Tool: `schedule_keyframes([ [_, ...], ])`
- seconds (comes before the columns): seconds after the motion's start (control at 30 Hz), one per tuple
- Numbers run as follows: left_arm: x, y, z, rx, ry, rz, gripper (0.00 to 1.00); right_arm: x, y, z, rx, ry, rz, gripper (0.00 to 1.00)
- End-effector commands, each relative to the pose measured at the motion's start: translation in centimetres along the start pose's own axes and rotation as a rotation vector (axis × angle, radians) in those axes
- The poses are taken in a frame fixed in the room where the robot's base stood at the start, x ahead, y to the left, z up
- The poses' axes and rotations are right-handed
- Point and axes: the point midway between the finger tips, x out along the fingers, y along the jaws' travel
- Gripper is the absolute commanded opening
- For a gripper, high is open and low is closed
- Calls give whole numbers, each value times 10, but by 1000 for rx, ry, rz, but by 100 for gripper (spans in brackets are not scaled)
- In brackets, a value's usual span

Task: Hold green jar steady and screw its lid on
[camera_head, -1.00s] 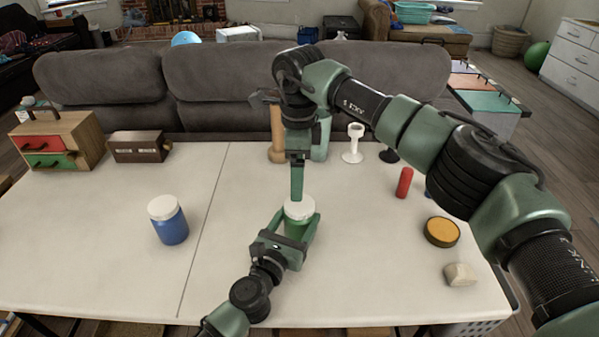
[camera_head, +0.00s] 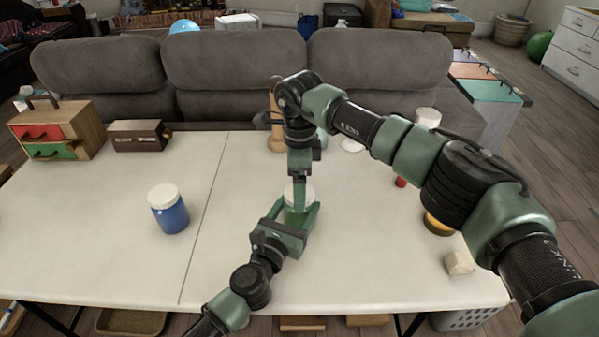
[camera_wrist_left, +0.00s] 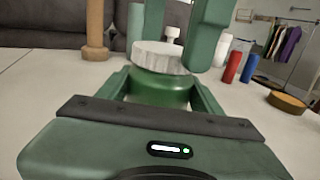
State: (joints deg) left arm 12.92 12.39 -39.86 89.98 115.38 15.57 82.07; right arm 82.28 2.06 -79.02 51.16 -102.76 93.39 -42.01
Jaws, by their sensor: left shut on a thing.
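The green jar (camera_head: 291,215) stands upright on the white table with a white lid (camera_wrist_left: 160,58) on its mouth. In the left wrist view the lid sits on top of the jar (camera_wrist_left: 160,90); whether it is threaded cannot be seen. My left gripper (camera_head: 297,217) is shut around the jar's body from the front. My right gripper (camera_head: 300,192) reaches down from above, its fingers at the lid. In the left wrist view one finger ends at the lid's far side and the other overlaps its right edge; whether they grip it cannot be told.
A blue jar with a white lid (camera_head: 168,210) stands to the left. Drawers (camera_head: 58,130) and a dark box (camera_head: 139,135) stand at back left. A wooden peg (camera_wrist_left: 95,30), a red cylinder (camera_wrist_left: 233,67) and a yellow-topped disc (camera_wrist_left: 287,102) stand around. The left front table is clear.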

Motion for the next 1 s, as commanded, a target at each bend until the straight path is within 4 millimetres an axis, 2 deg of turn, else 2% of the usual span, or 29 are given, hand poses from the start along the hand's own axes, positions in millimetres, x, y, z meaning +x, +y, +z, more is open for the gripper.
schedule_keyframes([
  [0.1, 0, 0, -1, -1, 1, 0, 0, 8, 0, 0, 0, 0, 1, 86],
  [0.4, 0, 0, -1, -1, 1, 0, 0, 9, 0, 0, 0, 0, 0, 86],
  [0.47, 0, 0, -1, -1, 1, 0, 0, 9, 0, 0, 0, 0, 0, 73],
  [0.63, 0, 0, -1, -1, 1, 0, 0, 9, 0, 0, 0, 0, 0, 25],
  [0.67, 0, 0, -1, -1, 1, 0, 0, 9, 0, 0, 0, 0, 0, 20],
  [0.83, 0, 0, 0, -1, 1, 0, 0, 9, 0, 0, 85, 0, 0, 20],
  [1.0, 0, 0, 0, 0, 1, 0, 0, 9, 0, 0, 397, 0, -1, 20],
])
